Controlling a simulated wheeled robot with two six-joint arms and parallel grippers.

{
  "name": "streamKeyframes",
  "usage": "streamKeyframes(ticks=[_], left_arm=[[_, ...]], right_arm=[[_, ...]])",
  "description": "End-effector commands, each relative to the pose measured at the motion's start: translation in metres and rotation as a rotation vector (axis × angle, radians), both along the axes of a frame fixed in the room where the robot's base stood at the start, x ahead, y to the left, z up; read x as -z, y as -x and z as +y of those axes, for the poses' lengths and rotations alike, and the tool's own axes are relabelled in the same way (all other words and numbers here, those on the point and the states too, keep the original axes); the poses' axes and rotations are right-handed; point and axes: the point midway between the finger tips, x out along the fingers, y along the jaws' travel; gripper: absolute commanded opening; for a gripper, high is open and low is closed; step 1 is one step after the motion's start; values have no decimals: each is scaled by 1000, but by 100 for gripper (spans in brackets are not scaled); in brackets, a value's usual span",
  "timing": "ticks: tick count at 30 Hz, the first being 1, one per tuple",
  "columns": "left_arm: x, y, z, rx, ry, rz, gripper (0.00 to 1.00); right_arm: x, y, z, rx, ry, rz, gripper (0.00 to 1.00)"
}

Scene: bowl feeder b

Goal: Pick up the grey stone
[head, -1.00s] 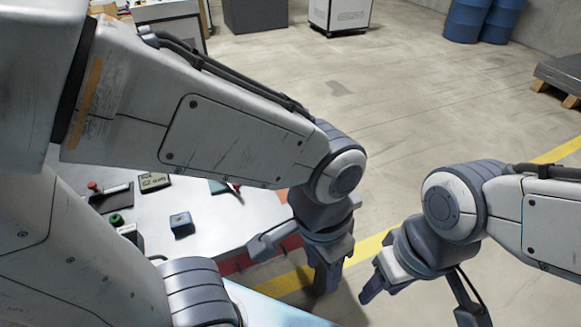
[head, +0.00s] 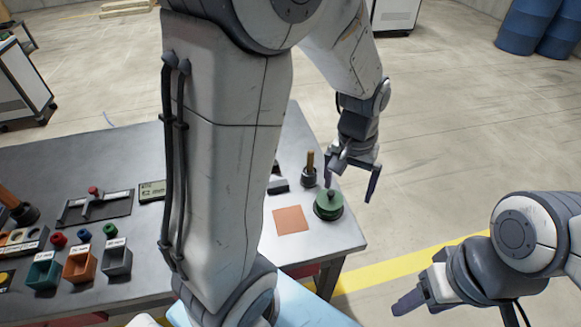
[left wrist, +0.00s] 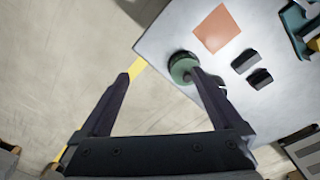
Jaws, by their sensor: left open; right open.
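I cannot pick out a grey stone in either view; my left arm hides the middle of the table. Small red (head: 58,240), blue (head: 85,236) and green (head: 110,230) pieces lie at the table's left part. My left gripper (head: 351,182) is open and empty, at the table's right end near a green round thing on a dark base (head: 328,205). In the left wrist view the open jaws (left wrist: 160,77) have the green round thing (left wrist: 182,68) beyond the right fingertip. My right gripper (head: 462,308) is open and empty, off the table at the lower right.
The grey table (head: 255,240) bears an orange square (head: 291,219), a dark stand with a wooden handle (head: 309,172), and dark blocks. Teal (head: 43,272), orange (head: 80,264) and grey (head: 117,260) bins stand front left.

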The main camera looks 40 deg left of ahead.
Motion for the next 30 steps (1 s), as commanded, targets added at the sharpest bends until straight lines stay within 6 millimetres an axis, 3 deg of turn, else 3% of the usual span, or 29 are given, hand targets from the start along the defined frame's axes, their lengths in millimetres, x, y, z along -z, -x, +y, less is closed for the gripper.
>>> streamKeyframes(ticks=[1, 3, 6, 9, 12, 16, 22, 30], left_arm=[[7, -19, 38, -138, -6, 16, 100], [21, -37, 85, -292, -10, 22, 100], [41, -47, 145, -478, -15, 30, 100], [57, -47, 191, -613, -18, 35, 100], [68, -43, 219, -693, -20, 38, 100], [83, -40, 233, -733, -21, 41, 100], [114, -40, 232, -733, -21, 43, 100], [134, -40, 232, -732, -21, 42, 100]], right_arm=[[-9, 0, 0, 0, 0, 0, 60], [-14, 0, 0, 0, 0, 0, 60], [-19, 0, 0, 0, 0, 0, 60], [-23, 0, 0, 0, 0, 0, 60], [-24, 0, 0, 0, 0, 0, 60], [-27, 0, 0, 0, 0, 0, 60], [-31, 0, 0, 0, 0, 0, 60], [-38, 0, 0, 0, 0, 0, 60]])
